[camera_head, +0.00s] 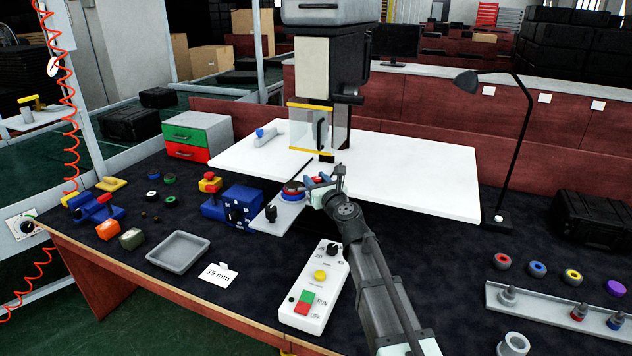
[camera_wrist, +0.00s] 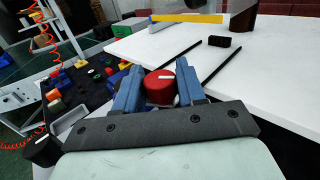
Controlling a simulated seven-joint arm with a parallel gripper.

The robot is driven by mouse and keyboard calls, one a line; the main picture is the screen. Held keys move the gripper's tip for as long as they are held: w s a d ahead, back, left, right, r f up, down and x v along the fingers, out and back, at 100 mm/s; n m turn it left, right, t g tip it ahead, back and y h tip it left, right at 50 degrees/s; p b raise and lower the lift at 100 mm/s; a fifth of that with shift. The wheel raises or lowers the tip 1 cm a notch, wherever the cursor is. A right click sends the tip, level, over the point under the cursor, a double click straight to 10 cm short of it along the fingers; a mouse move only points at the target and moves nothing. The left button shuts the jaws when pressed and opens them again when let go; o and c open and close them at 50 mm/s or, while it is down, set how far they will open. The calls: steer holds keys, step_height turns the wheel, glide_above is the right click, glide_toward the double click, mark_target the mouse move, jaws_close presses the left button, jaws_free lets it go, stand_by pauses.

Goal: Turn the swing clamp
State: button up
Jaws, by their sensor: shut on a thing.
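My gripper (camera_head: 312,186) is over a light plate (camera_head: 286,216) at the front edge of the white table. In the wrist view, its two blue fingers (camera_wrist: 159,88) are closed on the sides of a red knob (camera_wrist: 160,85) with a white line on top. A black knob (camera_head: 271,213) stands on the same plate, to the left. No part is clearly recognisable as a swing clamp apart from this red knob.
A machine column with a clear guard (camera_head: 340,128) stands behind my gripper. A white control box (camera_head: 314,290) lies in front. A grey tray (camera_head: 178,249) and a desk lamp (camera_head: 467,84) stand farther out.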

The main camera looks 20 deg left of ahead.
stand_by(0.4)
steer(key=o, duration=0.9)
steer(key=shift+o, duration=0.2)
steer(key=shift+s, duration=0.1)
steer(key=v, duration=1.3)
steer(key=shift+s, duration=0.35)
steer(key=shift+d, duration=0.2)
